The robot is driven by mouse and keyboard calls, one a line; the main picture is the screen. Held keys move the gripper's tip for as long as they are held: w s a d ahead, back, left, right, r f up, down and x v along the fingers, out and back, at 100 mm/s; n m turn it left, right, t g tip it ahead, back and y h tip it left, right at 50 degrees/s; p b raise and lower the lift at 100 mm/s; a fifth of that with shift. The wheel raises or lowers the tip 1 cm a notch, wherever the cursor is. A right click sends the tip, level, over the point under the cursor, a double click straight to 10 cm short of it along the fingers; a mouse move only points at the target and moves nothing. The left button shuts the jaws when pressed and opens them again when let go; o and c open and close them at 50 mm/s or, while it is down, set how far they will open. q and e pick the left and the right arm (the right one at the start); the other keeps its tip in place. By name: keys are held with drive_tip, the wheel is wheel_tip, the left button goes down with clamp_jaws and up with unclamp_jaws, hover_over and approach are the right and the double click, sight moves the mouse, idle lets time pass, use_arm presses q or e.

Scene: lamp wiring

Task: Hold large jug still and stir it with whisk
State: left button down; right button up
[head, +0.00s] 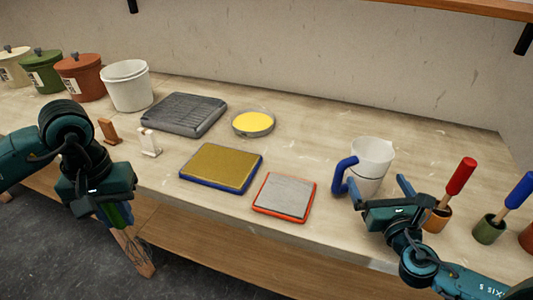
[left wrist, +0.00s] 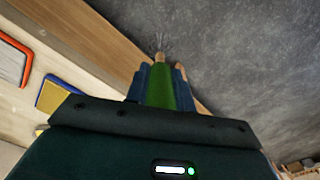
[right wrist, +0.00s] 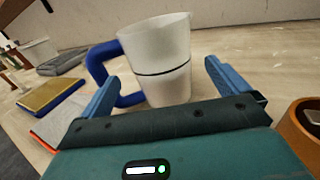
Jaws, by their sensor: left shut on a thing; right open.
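The large jug (head: 371,160) is white with a dark line round it and a blue handle (head: 342,177). It stands upright on the bench at the right. My right gripper (head: 382,194) is open just in front of it. In the right wrist view the jug (right wrist: 158,60) shows between the spread fingers, a little beyond them, with its handle by the left finger. My left gripper (head: 114,214) is shut on the whisk's green handle (left wrist: 165,88), off the bench's front edge at the left. The whisk's wire end (left wrist: 162,43) points away over the floor. The jug's inside is hidden.
Cups with a red-handled tool (head: 460,176) and a blue-handled tool (head: 519,191) stand right of the jug. Red-edged (head: 285,195) and blue-edged (head: 222,167) trays, a grey pad (head: 184,114) and a yellow-filled dish (head: 253,122) lie left. Lidded pots (head: 80,78) and a white bucket (head: 127,87) stand back left.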

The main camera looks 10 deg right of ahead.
sight(362, 153)
drive_tip(key=w, duration=0.4)
drive_tip(key=w+d, duration=0.1)
drive_tip(key=w, duration=0.1)
drive_tip(key=shift+a, duration=0.1)
drive_tip(key=c, duration=1.3)
drive_tip(key=o, duration=0.4)
drive_tip(key=shift+c, duration=0.2)
idle(0.5)
drive_tip(key=o, duration=0.9)
drive_tip(key=shift+o, duration=0.2)
